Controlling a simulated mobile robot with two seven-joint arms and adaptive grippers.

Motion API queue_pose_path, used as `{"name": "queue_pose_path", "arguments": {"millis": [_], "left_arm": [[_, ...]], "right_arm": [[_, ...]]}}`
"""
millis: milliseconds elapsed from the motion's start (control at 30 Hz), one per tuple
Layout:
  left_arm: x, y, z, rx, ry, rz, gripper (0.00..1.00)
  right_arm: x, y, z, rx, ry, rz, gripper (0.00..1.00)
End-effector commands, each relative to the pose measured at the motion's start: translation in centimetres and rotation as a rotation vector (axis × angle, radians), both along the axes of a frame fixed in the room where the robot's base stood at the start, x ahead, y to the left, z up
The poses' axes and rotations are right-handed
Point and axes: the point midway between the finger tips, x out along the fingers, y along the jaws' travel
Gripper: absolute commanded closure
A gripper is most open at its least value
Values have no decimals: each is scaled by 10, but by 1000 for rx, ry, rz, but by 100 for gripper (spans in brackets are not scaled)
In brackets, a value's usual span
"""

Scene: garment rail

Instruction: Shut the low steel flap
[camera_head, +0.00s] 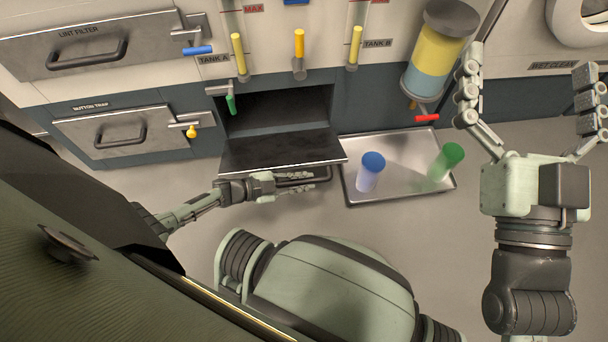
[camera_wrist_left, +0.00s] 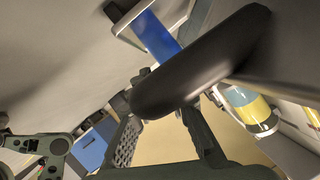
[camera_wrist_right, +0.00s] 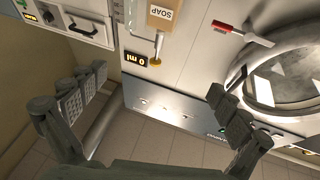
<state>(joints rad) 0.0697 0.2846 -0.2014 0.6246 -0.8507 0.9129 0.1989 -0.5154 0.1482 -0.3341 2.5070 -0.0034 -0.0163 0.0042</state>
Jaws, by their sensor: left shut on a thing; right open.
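The low steel flap (camera_head: 280,152) hangs open in the head view, sticking out from the machine front below a dark opening (camera_head: 280,108). Its dark bar handle (camera_head: 318,174) is on the outer side. My left gripper (camera_head: 298,180) is at this handle and shut on it. In the left wrist view the handle (camera_wrist_left: 205,62) is a thick dark bar between the fingers (camera_wrist_left: 165,125). My right gripper (camera_head: 528,72) is open and empty at the right, away from the flap; its spread fingers also show in the right wrist view (camera_wrist_right: 160,95).
A green-handled latch (camera_head: 231,103) sits at the opening's upper left. The closed button trap drawer (camera_head: 115,135) is further left. A yellow-blue cylinder (camera_head: 436,55) hangs above the tray.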

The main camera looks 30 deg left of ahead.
Motion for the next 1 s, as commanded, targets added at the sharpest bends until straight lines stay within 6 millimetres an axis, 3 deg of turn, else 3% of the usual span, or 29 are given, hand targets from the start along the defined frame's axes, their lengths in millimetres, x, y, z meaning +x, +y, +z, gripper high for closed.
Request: {"name": "queue_pose_path", "arguments": {"millis": [200, 400, 633, 1000], "left_arm": [[5, 3, 20, -7, 2, -3, 100], [9, 5, 27, -5, 1, -4, 100], [11, 7, 30, -5, -1, -2, 100], [12, 8, 31, -5, -2, 0, 100]], "right_arm": [[18, -13, -53, -130, 258, -36, 0], [22, -26, -87, -199, 403, -64, 0], [22, -33, -102, -228, 468, -77, 0], [22, -33, -104, -232, 475, -78, 0]]}}
